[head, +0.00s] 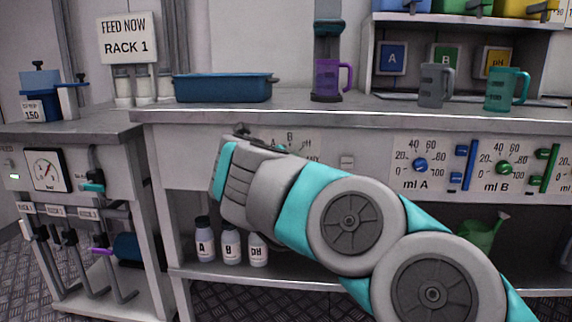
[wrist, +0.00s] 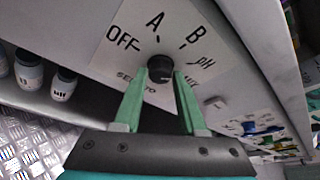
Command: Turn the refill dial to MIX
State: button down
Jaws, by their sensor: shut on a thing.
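The refill dial is a small dark round knob (wrist: 159,66) on a white panel (wrist: 110,62) in the wrist view. Printed around it are OFF, A, B, pH and a label partly hidden by my right finger. My gripper (wrist: 158,76) has its two green fingers on either side of the knob, shut on it. I cannot tell which label the knob's pointer faces.
White bottles (head: 231,243) marked A, B and pH stand on the shelf below. A blue tray (head: 222,88), a purple jug (head: 327,78) and other jugs stand on the counter above. To the right are the ml A dial (head: 420,166) and ml B dial (head: 505,168) with sliders.

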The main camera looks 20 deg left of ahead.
jog(key=shift+d+f+m+g+y+b, duration=0.1)
jog(key=shift+m+g+y+b, duration=0.25)
jog(key=shift+m+y, duration=0.65)
jog(key=shift+d+m+g+y+b, duration=0.1)
jog(key=shift+m+g+y+b, duration=0.35)
jog(key=shift+m, duration=0.95)
jog(key=shift+c, duration=2.3)
grip_release()
jog(key=shift+w, duration=0.1)
jog(key=v, duration=0.7)
jog(key=shift+s+p, duration=0.4)
jog(key=shift+p, duration=0.05)
jog(key=shift+d, duration=0.15)
